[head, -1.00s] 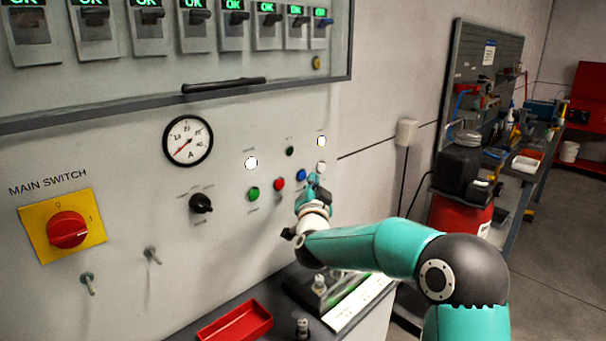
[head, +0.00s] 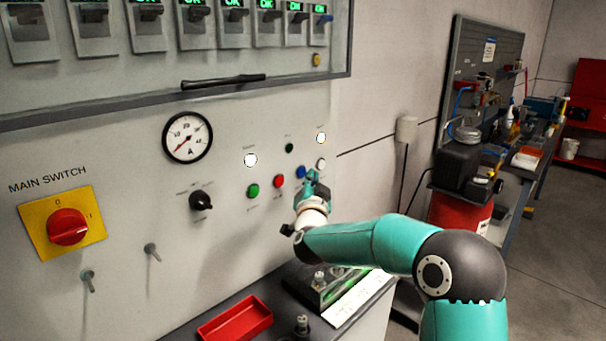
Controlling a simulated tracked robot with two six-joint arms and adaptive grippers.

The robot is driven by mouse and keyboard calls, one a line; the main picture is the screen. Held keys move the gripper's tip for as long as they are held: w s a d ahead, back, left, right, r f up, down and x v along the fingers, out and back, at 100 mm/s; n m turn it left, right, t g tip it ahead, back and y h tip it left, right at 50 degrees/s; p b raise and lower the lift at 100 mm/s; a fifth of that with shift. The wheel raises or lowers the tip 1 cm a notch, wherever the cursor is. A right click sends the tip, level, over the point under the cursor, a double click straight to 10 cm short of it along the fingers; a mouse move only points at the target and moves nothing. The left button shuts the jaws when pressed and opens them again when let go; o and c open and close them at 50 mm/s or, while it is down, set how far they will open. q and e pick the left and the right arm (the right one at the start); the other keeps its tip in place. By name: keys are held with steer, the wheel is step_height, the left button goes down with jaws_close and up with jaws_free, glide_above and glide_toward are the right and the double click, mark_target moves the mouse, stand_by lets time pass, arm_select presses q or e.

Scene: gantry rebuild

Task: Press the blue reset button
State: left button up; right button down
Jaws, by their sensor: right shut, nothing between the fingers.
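The blue reset button (head: 301,172) is a small round button on the grey control panel (head: 130,220), between a red button (head: 278,182) and a white one (head: 321,164). My right gripper (head: 312,180) is shut and empty, just below and to the right of the blue button. I cannot tell whether its fingertips touch the panel. The blue button is in plain sight. My left gripper is not in view.
A green button (head: 253,191) and a black selector knob (head: 201,201) are to the left. A yellow-backed red main switch (head: 67,227) is farther left. Below are a red tray (head: 235,320) and a metal fixture on the ledge.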

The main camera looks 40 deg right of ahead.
steer(key=shift+w, duration=0.2)
stand_by(0.4)
steer(key=shift+w, duration=0.2)
steer(key=shift+w+a, duration=0.1)
steer(key=shift+w, duration=0.3)
stand_by(0.7)
steer(key=shift+s+b, duration=0.8)
